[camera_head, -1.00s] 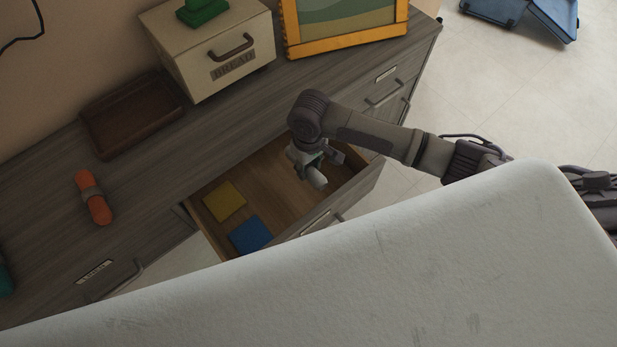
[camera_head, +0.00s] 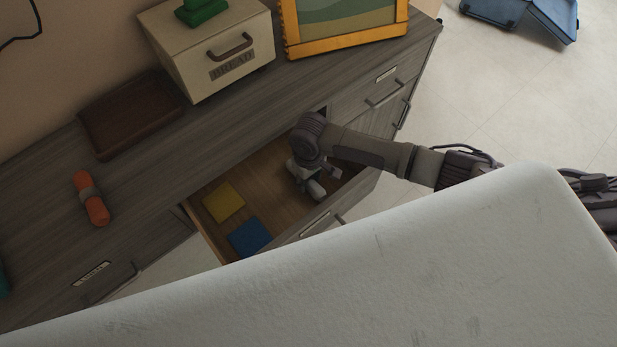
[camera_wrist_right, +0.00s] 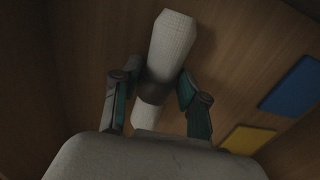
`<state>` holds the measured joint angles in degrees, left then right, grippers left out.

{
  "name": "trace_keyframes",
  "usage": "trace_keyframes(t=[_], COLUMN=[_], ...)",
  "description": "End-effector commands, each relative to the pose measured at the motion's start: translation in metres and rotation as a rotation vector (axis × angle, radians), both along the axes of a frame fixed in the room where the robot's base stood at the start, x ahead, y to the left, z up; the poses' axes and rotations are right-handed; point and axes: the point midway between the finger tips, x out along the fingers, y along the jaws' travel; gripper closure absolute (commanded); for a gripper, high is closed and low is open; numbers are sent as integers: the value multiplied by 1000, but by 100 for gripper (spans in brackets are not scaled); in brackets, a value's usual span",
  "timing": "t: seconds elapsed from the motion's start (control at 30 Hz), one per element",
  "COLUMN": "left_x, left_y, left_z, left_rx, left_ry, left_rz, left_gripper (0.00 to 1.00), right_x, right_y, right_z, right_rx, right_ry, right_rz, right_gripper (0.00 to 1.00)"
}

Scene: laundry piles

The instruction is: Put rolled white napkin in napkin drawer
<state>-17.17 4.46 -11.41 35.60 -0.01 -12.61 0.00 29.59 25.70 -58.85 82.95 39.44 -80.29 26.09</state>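The rolled white napkin (camera_head: 316,190) has a grey-brown ring around its middle. It is inside the open wooden drawer (camera_head: 268,168), low over the drawer floor; I cannot tell whether it touches the floor. My right gripper (camera_head: 310,178) reaches down into the drawer. In the right wrist view the napkin (camera_wrist_right: 168,50) lies between the two teal-padded fingers of the right gripper (camera_wrist_right: 160,88), which close around it near the ring. The drawer front's label is too small to read. My left gripper is not in view.
A yellow cloth (camera_head: 224,202) and a blue cloth (camera_head: 250,237) lie flat in the drawer's left part. On the cabinet top are an orange rolled napkin (camera_head: 95,208), a dark brown tray (camera_head: 133,117), a bread box (camera_head: 205,50) and a yellow picture frame (camera_head: 345,43).

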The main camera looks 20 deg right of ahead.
Motion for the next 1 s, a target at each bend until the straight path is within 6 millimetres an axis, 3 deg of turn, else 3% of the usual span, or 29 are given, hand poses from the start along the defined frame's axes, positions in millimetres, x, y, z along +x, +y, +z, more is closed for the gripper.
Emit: trace_keyframes(t=[0.07, 0.47, 1.0], left_x=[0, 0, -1], left_y=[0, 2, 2], left_z=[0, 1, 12], left_rx=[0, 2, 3], left_ry=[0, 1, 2], left_rz=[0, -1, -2], left_gripper=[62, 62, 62], right_x=[0, 0, 1], right_y=[0, 0, -1], right_z=[0, 8, 109], right_rx=[0, 0, 1], right_ry=[0, -1, -2], right_rz=[0, 1, 0], right_gripper=[38, 38, 38])
